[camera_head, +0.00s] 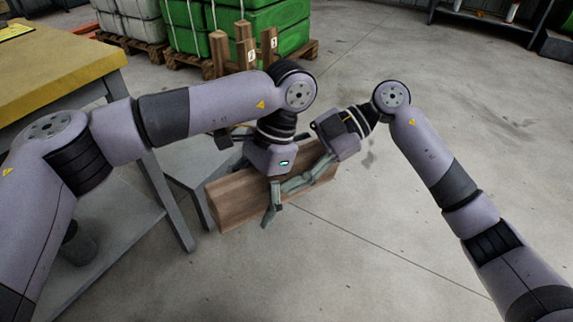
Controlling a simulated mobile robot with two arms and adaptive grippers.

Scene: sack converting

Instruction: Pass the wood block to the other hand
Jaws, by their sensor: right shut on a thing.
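The wood block (232,202) is a long brown beam held in the air in front of me, its left end nearer. My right gripper (298,182) comes in from the right and is shut on the block toward its right part, with a finger across its near face. My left gripper (271,206) points down over the block's middle, with one finger in front of the near face. Its other finger is hidden, so I cannot tell whether it grips the block. The two grippers are very close together.
A yellow-topped workbench (62,57) with grey legs and a lower shelf stands at the left. A low grey surface (190,160) lies behind the block. Wooden posts (245,45) and green sacks on pallets (275,25) stand at the back. The floor at the right is clear.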

